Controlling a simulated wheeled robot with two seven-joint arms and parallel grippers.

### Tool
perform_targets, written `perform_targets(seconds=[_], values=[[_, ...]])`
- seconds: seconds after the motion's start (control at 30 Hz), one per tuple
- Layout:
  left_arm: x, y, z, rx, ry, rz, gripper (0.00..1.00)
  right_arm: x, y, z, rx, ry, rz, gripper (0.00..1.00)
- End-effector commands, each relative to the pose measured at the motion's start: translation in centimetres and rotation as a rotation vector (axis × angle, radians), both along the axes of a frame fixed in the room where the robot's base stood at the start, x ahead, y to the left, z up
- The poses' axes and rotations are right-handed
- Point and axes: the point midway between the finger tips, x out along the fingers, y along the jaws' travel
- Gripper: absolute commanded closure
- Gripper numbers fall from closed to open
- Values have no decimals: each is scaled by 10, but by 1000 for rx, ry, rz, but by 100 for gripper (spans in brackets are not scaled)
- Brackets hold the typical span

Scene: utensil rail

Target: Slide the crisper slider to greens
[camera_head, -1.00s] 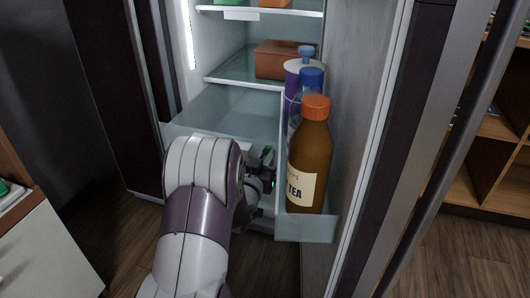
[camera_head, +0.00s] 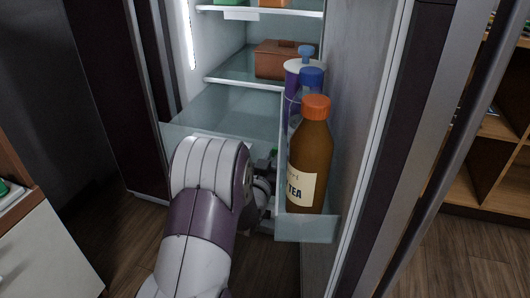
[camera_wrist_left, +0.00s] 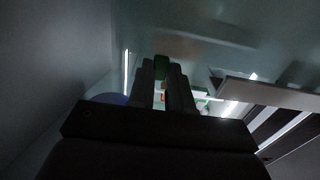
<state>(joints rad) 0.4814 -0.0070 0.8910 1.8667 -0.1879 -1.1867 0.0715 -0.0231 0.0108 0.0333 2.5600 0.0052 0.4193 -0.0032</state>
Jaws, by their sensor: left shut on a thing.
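The crisper drawer (camera_head: 213,112) is the clear, pale-green bin low in the open fridge. A small green piece, which looks like the slider (camera_head: 273,152), barely shows at its front, mostly hidden by my left arm and gripper. My left gripper (camera_head: 268,163) is at the drawer front, just left of the tea bottle. In the left wrist view, the gripper's two fingers are shut on the green slider (camera_wrist_left: 161,69), which shows between their tips. The greens mark cannot be read in either view.
A brown tea bottle (camera_head: 309,165) with an orange cap stands in the door bin, close right of my gripper. Blue-capped bottles (camera_head: 312,79) stand behind it. A brown box (camera_head: 278,61) sits on the shelf above. The fridge door (camera_head: 350,110) bounds the right side.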

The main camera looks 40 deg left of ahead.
Motion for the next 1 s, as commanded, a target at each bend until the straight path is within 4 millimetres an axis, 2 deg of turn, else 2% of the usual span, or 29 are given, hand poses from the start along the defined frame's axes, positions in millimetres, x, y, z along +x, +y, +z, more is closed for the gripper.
perform_targets(seconds=[0.9, 0.93, 0.97, 1.0], values=[[6, -18, 0, 0, -1, -1, 93, 0, 0, -1, 0, 0, 0, 57], [6, -17, 0, 0, -1, 0, 71, 0, 0, -1, 0, 0, 0, 57], [6, -17, 0, 0, -1, 0, 64, 0, 0, -1, 0, 0, 0, 57], [6, -17, 0, 0, -1, 0, 64, 0, 0, -1, 0, 0, 0, 57]])
